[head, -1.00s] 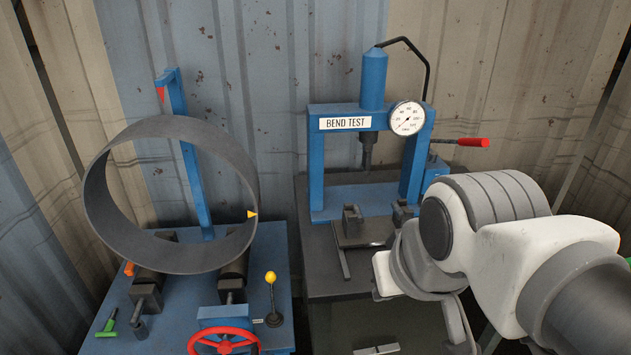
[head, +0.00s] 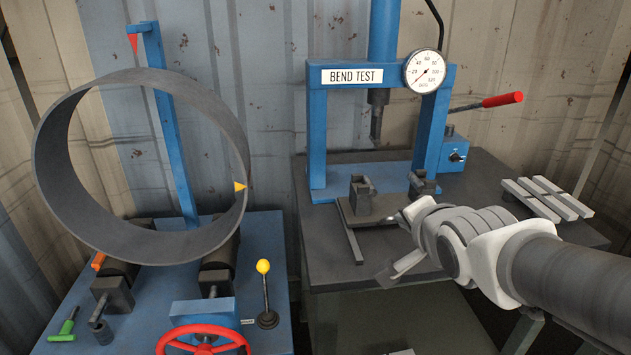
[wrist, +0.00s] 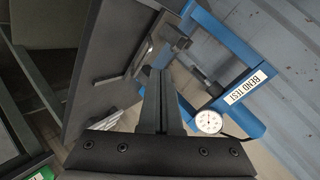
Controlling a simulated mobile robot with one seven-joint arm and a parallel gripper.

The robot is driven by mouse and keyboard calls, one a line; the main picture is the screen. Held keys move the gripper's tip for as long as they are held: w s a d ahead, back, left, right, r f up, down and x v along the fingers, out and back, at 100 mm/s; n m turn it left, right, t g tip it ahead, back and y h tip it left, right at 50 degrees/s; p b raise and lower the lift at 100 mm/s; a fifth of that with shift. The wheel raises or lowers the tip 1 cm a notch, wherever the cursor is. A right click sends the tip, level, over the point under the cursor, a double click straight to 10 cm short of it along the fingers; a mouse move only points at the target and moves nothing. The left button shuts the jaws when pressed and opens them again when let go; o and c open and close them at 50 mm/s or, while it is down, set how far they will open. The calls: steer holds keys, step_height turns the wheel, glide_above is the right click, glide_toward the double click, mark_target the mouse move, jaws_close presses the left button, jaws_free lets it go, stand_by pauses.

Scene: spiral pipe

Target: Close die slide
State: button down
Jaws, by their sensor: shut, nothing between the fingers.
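The die slide (head: 370,210) is a dark plate carrying dark die blocks, one of them at its left (head: 361,190). It sticks out toward me from under the blue bend-test press (head: 317,130). A thin dark bar (head: 352,240) runs forward from its left side. In the wrist view my gripper's dark fingers (wrist: 157,78) are together and empty, pointing toward the slide's blocks (wrist: 178,42). My arm hides part of the slide's right side.
A blue pipe-rolling machine (head: 255,240) with a large grey ring (head: 60,190) and red handwheel (head: 203,340) stands at left. The press has a dial gauge (head: 425,71) and a red-handled lever (head: 502,99). Several metal strips (head: 548,198) lie on the bench at right.

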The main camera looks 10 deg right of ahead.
steer(key=w+f+m+t+b, duration=0.1)
steer(key=f+b, duration=0.1)
steer(key=w+f+m+y+b, duration=0.1)
steer(key=w+f+m+b, duration=0.1)
steer(key=f, duration=0.1)
steer(key=w+f+m+t+b, duration=0.1)
steer(key=f+m+b, duration=0.1)
steer(key=shift+w+a+f+t, duration=0.15)
steer(key=shift+a+f+t, duration=0.05)
steer(key=shift+a+t, duration=0.15)
steer(key=shift+r+p+x, duration=0.2)
steer(key=shift+p+x, duration=0.85)
steer(key=shift+p, duration=0.15)
steer(key=x, duration=0.3)
steer(key=shift+f, duration=0.25)
steer(key=shift+w+r+p, duration=0.2)
steer(key=shift+r+p, duration=0.1)
steer(key=shift+p, duration=0.55)
steer(key=w+p, duration=0.1)
steer(key=p, duration=0.2)
steer(key=shift+a+f+p, duration=0.1)
steer(key=shift+a+p, duration=0.05)
steer(key=shift+p, duration=0.2)
steer(key=shift+w+p, duration=0.15)
steer(key=shift+p, duration=0.3)
steer(key=p, duration=0.4)
steer(key=shift+w+f, duration=0.2)
steer(key=shift+w, duration=0.05)
